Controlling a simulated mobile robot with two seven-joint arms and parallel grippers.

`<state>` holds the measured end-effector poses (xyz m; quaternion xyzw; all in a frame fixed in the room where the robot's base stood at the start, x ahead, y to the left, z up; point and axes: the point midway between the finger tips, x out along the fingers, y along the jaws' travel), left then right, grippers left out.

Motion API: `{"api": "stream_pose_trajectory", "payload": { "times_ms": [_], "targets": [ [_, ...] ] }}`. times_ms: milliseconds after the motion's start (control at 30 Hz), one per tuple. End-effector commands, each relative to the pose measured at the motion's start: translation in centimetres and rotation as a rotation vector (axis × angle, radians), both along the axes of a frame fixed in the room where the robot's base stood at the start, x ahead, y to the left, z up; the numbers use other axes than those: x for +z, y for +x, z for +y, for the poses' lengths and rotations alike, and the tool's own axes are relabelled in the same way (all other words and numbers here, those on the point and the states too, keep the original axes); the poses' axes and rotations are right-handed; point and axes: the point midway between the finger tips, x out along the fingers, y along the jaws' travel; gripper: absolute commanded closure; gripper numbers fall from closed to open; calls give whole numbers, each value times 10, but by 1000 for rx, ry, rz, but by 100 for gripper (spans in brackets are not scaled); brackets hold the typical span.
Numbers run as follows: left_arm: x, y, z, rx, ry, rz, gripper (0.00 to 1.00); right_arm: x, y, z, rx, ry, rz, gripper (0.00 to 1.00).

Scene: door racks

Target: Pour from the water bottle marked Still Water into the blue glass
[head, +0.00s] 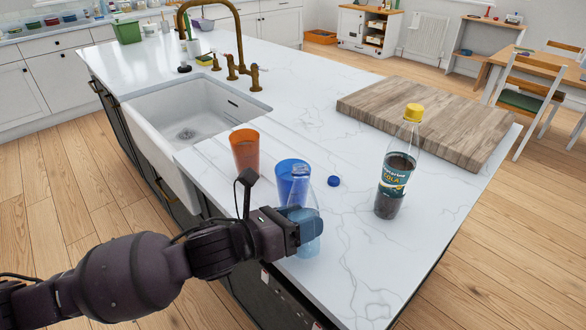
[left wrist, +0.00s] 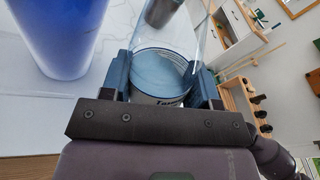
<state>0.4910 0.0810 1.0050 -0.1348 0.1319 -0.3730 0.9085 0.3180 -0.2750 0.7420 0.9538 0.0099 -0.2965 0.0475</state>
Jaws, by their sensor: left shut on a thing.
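The clear water bottle (head: 304,218) is in my left gripper (head: 298,230), whose fingers are closed around its lower part. It looks close to upright, with no cap on its neck. Its label is mostly covered and I cannot read it whole. The blue glass (head: 287,174) stands upright on the counter just behind the bottle in the head view; the bottle's neck overlaps it in the picture. In the left wrist view the bottle (left wrist: 163,62) sits between the fingers and the blue glass (left wrist: 62,35) is at the left. My right gripper is not in view.
An orange glass (head: 244,151) stands left of the blue one. A loose blue cap (head: 333,181) and a cola bottle (head: 396,175) with a yellow cap are at the right. A wooden board (head: 430,110) lies behind. A sink (head: 190,115) is at the left.

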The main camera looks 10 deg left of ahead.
Motion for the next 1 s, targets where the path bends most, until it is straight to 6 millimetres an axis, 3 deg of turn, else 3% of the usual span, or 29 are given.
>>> {"api": "stream_pose_trajectory", "payload": {
  "times_ms": [600,1000],
  "targets": [
    [-4,-1,0,0,135,-302,77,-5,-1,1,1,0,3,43],
    [-4,-1,0,0,160,-358,77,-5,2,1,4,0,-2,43]
  ]
}}
